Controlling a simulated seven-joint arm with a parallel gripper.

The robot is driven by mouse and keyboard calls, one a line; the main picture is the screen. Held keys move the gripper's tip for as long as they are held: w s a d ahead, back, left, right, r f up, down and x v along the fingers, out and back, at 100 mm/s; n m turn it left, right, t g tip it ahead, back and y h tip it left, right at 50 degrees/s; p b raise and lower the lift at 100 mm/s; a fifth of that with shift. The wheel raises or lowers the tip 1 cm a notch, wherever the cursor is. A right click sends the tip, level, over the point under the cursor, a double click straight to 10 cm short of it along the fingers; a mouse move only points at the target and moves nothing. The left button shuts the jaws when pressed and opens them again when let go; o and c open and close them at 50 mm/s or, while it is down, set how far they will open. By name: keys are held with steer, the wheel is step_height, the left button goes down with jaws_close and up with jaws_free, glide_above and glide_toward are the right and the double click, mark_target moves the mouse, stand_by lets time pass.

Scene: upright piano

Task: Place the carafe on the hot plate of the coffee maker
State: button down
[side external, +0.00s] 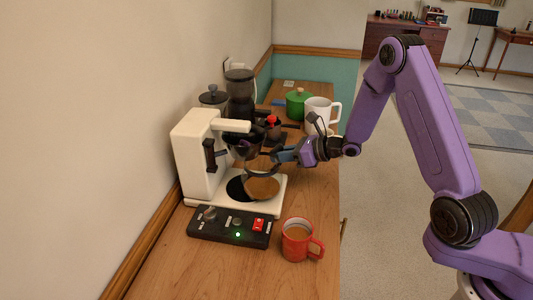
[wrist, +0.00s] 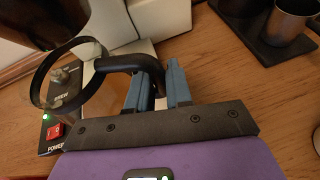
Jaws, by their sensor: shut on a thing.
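The glass carafe (side external: 262,187) holds brown coffee and has a black band and handle. It is over the front right part of the coffee maker's base, partly overlapping the black hot plate (side external: 236,188). I cannot tell whether its bottom touches the base. My gripper (side external: 286,156) is shut on the carafe's handle from the right. In the wrist view, the blue fingers of my gripper (wrist: 160,80) close around the black handle (wrist: 124,61). The white coffee maker (side external: 196,150) stands against the wall, with its dark filter holder above the carafe.
A black control panel (side external: 228,228) with a green light and red switch lies in front of the coffee maker. A red mug (side external: 297,241) stands to its right. Behind are a grinder (side external: 240,95), a white mug (side external: 319,112) and a green pot (side external: 298,102).

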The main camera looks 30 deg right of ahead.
mark_target(266, 152)
steer(key=w+a, duration=0.1)
steer(key=w, duration=0.1)
steer(key=w+a, duration=0.1)
steer(key=shift+w+a+f, duration=0.15)
steer(key=shift+w+a, duration=0.2)
steer(key=shift+w, duration=0.05)
steer(key=shift+f, duration=0.1)
steer(key=c, duration=1)
jaws_free()
steer(key=shift+f, duration=0.15)
steer(key=shift+c, duration=0.2)
steer(key=shift+s+d+r, duration=0.25)
steer(key=v, duration=1.1)
steer(key=shift+s, duration=0.2)
